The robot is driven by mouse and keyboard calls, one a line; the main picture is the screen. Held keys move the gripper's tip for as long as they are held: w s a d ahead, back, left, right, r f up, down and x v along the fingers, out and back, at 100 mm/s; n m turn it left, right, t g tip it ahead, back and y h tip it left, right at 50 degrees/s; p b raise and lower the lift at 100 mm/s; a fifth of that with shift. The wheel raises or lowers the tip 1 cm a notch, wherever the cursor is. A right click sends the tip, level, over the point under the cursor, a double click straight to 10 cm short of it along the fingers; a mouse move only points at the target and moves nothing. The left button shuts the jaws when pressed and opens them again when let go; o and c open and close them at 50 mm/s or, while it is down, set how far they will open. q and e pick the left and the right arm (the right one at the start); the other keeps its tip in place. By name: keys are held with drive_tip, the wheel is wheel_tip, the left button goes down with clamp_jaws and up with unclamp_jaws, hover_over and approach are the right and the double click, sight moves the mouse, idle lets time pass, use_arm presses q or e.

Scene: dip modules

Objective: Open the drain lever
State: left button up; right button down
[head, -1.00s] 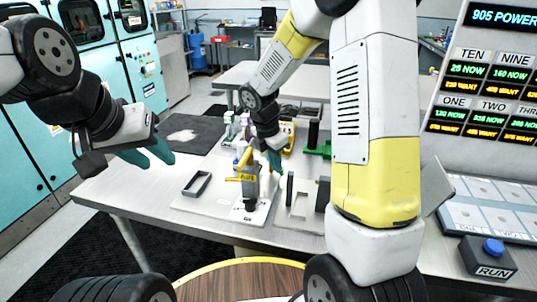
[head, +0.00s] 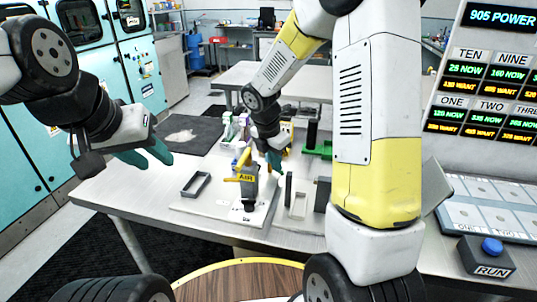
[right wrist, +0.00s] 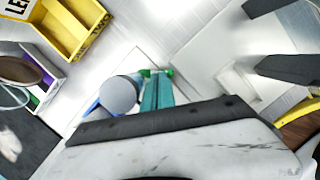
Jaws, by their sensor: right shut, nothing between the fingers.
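The air unit (head: 248,190) stands upright on a white board on the table, with a yellow "AIR" label and a yellow part on top. My right gripper (head: 275,158) is close beside its upper right side, fingers shut and empty. In the right wrist view its teal fingers (right wrist: 157,93) lie together beside a grey round cylinder (right wrist: 118,95) with blue at its edge. A small green part (right wrist: 146,73) shows at the fingertips; I cannot tell whether it is the drain lever or whether they touch. My left gripper (head: 148,154) hangs at the left, empty, its fingers apart.
A dark open frame (head: 196,184) lies left of the air unit. Dark upright plates (head: 322,194) stand to the right. A green stand (head: 314,142) is behind. A RUN button box (head: 487,257) and readout panel (head: 490,90) are at right. The table's front left is clear.

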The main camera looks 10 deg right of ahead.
drive_tip(key=shift+w+d+n+t+y, duration=0.15)
drive_tip(key=shift+d+n, duration=0.15)
drive_tip(key=shift+n, duration=0.55)
drive_tip(key=shift+w+d+n+t+y, duration=0.15)
drive_tip(key=shift+d+n, duration=0.1)
drive_tip(key=shift+n, duration=0.6)
idle(4.4)
